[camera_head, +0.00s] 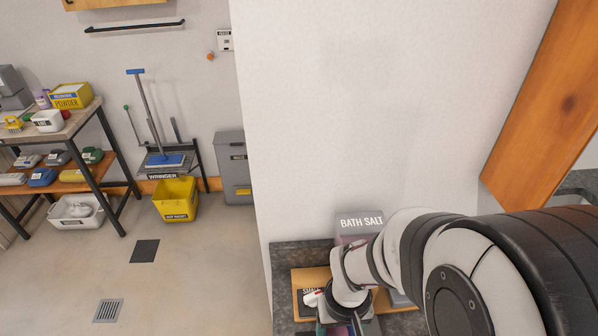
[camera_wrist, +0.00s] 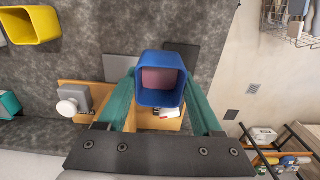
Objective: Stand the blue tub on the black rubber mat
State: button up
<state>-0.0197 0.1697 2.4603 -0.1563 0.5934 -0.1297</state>
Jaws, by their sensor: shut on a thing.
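The blue tub (camera_wrist: 161,97) is between the two green fingers of my gripper (camera_wrist: 160,84) in the wrist view, its open top facing the camera and its inside reddish. My gripper is shut on it. A dark, flat square (camera_wrist: 192,59), which looks like the black rubber mat, lies on the mottled grey counter, partly hidden behind the tub. How high the tub is above the counter I cannot tell. In the head view my arm hides most of the gripper area, and the tub cannot be made out clearly.
A lighter grey square (camera_wrist: 119,68) lies left of the dark one. A yellow tub (camera_wrist: 31,26) stands at upper left. A wooden board (camera_wrist: 92,90) carries a grey box with a white knob (camera_wrist: 67,108). A bath salt box (camera_head: 359,222) stands by the wall.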

jog(key=a+f, duration=0.1)
jog(key=w+a+f, duration=0.1)
jog(key=a+f, duration=0.1)
jog(key=a, duration=0.1)
jog(key=shift+w+f, duration=0.1)
jog(key=shift+w, duration=0.2)
jog(key=shift+f, duration=1.75)
jog(key=o, duration=1.5)
jog(key=shift+f, duration=0.1)
jog(key=shift+o, duration=0.2)
notch_tip(320, 180, up, 12)
jog(key=s+r+m+y, duration=0.1)
jog(key=s+r+m, duration=0.4)
jog(key=s, duration=0.8)
notch_tip(320, 180, up, 2)
jog(key=shift+d+r+m+y, duration=0.1)
jog(key=shift+d+m+y, duration=0.2)
jog(key=shift+d+y, duration=0.15)
